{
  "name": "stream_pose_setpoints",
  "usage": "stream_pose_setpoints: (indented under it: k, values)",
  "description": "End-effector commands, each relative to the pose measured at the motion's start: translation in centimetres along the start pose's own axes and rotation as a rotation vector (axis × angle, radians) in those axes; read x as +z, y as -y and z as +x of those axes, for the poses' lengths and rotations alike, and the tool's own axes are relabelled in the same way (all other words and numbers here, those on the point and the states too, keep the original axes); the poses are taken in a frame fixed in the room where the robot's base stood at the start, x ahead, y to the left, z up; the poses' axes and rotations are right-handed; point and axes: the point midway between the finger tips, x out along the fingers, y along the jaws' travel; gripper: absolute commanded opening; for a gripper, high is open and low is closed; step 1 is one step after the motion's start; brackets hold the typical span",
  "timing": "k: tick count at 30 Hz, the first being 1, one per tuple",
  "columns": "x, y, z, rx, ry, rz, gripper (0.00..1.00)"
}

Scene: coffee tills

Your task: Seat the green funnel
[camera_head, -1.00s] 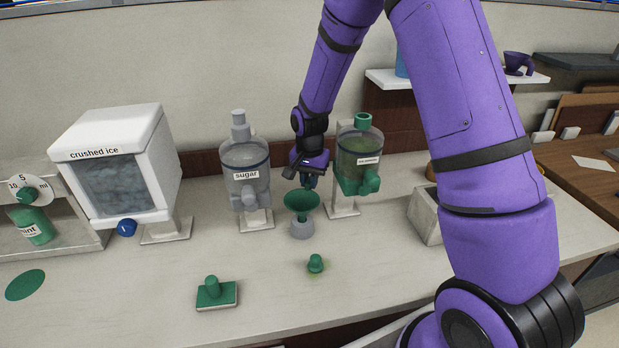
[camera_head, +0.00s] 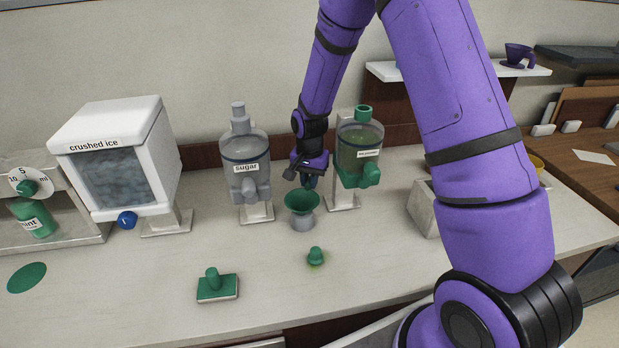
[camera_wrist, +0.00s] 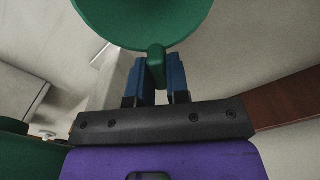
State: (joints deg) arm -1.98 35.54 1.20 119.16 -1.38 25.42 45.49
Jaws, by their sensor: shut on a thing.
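The green funnel (camera_head: 302,202) is a wide cone, upright, at the middle of the counter. My gripper (camera_head: 309,181) is at its far side, below my purple wrist. In the wrist view, the blue fingers of my gripper (camera_wrist: 161,75) are shut on a green tab of the funnel (camera_wrist: 145,22). A grey round holder (camera_head: 303,223) stands directly under the funnel. The funnel's lower part is hidden by the holder and the cone. I cannot tell whether the cone rests fully on the holder.
A sugar dispenser (camera_head: 246,160) stands left of the funnel and a green-liquid dispenser (camera_head: 359,150) right of it. The crushed ice box (camera_head: 120,160) is farther left. A green stamp-like block (camera_head: 217,286) and a small green knob (camera_head: 316,257) lie in front. The front counter is mostly clear.

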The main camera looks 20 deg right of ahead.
Motion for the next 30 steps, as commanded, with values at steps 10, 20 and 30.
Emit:
stream_pose_setpoints:
  k: [10,20,30]
  values:
    - [0.0,0.0,0.2,0.0,0.0,0.0,0.46]
    - [0.0,0.0,-0.2,-0.001,-0.001,0.0,0.46]
    - [0.0,0.0,-5.6,-0.002,-0.003,-0.001,0.46]
